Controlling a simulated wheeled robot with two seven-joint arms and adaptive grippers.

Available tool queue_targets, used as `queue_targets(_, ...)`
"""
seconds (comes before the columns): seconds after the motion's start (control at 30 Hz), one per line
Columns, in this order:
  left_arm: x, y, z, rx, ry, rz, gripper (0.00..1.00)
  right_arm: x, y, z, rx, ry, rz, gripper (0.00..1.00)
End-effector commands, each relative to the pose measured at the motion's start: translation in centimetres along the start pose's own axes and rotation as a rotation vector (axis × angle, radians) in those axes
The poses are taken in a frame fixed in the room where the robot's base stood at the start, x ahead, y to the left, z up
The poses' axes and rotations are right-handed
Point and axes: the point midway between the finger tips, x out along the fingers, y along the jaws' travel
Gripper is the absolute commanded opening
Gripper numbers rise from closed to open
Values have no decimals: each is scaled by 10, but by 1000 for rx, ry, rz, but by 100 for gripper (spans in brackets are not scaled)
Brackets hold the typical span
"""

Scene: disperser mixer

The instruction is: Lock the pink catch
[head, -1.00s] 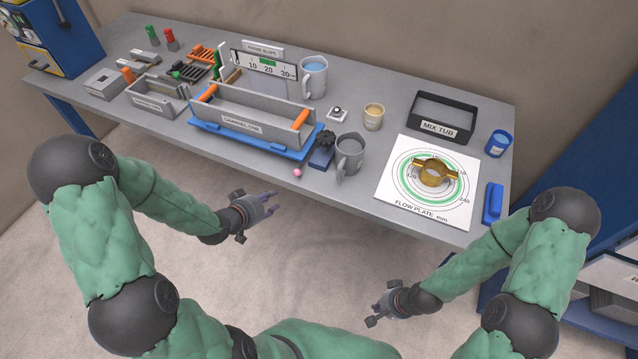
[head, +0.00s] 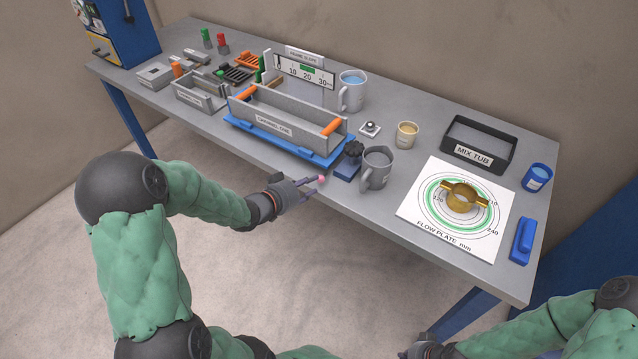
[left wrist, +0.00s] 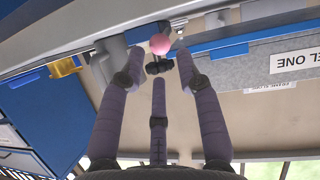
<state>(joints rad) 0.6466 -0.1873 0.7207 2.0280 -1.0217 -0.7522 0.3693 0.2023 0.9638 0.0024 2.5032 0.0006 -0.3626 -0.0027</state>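The pink catch shows as a small pink ball (head: 321,179) at the front edge of the table, below the blue block with the black knob (head: 353,149). My left gripper (head: 313,184) is at the ball, its purple-grey fingers pointing toward it. In the left wrist view the pink ball (left wrist: 160,44) lies just beyond the spread fingertips, roughly centred between them. The left fingers are apart and hold nothing; contact with the ball cannot be told. My right gripper (head: 425,348) is at the bottom edge, mostly cut off, its fingers hidden.
A grey channel trough (head: 285,127) with orange handles stands on a blue base (head: 255,130) behind the ball. A grey mug (head: 377,168) stands right of the blue block. The white flow plate (head: 420,212) is further right. Free floor lies before the table.

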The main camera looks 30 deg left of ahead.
Motion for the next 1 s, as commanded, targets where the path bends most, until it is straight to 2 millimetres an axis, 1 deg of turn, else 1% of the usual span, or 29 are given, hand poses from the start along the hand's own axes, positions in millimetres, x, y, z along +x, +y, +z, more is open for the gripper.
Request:
queue_targets(0.03, 11, 0, 3, 1, 0, 3, 34, 6, 2, 0, 0, 0, 0, 0)
queue_targets(0.1, 22, 0, 2, 1, 0, 2, 34, 10, 4, 0, 0, 0, 0, 0)
queue_targets(0.3, 44, 0, 1, 0, 0, 1, 34, 16, 6, 0, 0, 0, 0, 0)
queue_targets(0.47, 50, 0, 0, -1, 0, -1, 34, 18, 6, -1, 0, 0, 0, 0)
queue_targets(0.7, 51, 0, 0, -1, -1, -1, 34, 17, 6, -1, 0, 0, 0, 0)
queue_targets(0.73, 51, 0, 0, -1, 0, -1, 32, 17, 6, -1, 0, 0, 0, 0)
queue_targets(0.83, 50, 0, 0, -1, -1, -1, 3, 17, 6, -1, 0, 0, 0, 0)
queue_targets(0.87, 50, 0, 0, -1, 0, -1, 0, 17, 6, -1, 0, 0, 0, 0)
queue_targets(1.0, 50, -1, -1, 0, 1, -1, 0, 17, 6, -1, 0, 0, 0, 0)
